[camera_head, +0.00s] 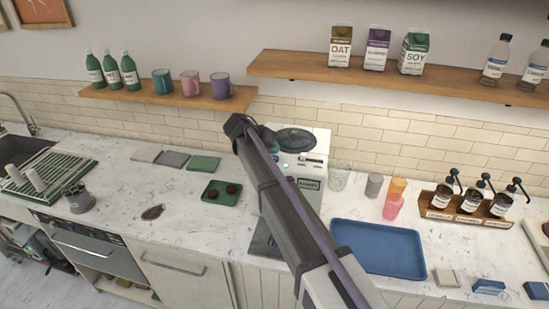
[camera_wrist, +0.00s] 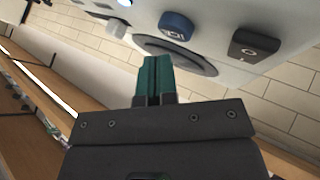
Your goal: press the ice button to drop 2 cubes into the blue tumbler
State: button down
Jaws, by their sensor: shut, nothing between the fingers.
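The white machine (camera_head: 313,142) stands against the tiled wall, partly hidden behind my arm. In the wrist view its panel (camera_wrist: 228,14) carries a blue button with a white icon (camera_wrist: 177,26), a dark button (camera_wrist: 254,46) and a pale knob-like part (camera_wrist: 117,28). I cannot tell for sure which is the ice button. My gripper (camera_wrist: 155,60), with teal fingers, is shut and empty, its tips close to the blue button; contact cannot be told. I see no blue tumbler; my arm hides part of the counter.
A clear glass (camera_head: 340,174), a grey cup (camera_head: 374,185), an orange cup (camera_head: 398,186) and a pink cup (camera_head: 392,207) stand right of the machine. A blue tray (camera_head: 378,248) lies before them. Syrup pumps (camera_head: 470,203) stand farther right. Shelves (camera_head: 400,78) hang above.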

jog(key=shift+r+p, duration=2.55)
jog(key=shift+r, duration=0.1)
jog(key=shift+f, duration=0.1)
dwell(0.3)
